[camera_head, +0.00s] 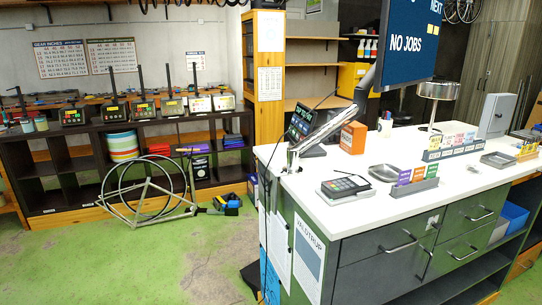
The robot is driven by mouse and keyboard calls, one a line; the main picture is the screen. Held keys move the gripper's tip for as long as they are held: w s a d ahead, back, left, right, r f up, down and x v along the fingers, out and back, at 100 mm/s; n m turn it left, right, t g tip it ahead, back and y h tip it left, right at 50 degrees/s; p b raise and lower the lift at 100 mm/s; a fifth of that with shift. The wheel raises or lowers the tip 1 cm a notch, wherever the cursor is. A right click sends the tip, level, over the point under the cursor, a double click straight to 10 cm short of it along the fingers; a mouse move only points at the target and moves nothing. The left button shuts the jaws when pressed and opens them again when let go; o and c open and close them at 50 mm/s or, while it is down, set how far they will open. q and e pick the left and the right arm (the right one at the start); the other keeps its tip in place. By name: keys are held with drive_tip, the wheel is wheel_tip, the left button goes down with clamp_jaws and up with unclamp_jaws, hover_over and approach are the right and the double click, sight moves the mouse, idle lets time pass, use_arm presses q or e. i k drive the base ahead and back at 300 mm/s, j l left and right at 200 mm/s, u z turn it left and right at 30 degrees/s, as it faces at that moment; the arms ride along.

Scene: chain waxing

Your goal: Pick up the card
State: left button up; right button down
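No single loose card stands out. On the white counter, a small grey rack (414,189) holds upright coloured cards or packets (418,173) in purple, orange and green. Farther back, a longer grey rack (455,152) holds several light, colour-edged cards (452,143). I cannot tell which of these is the task's card. A payment terminal (346,185) lies on a pad left of the front rack. Neither of my grippers is in view.
A bike frame (150,205) leans at left. Green floor (130,265) is open in front.

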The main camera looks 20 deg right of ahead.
sight(404, 178)
drive_tip(key=z, duration=1.4)
drive_tip(key=k+l, duration=0.05)
drive_tip(key=l, duration=0.05)
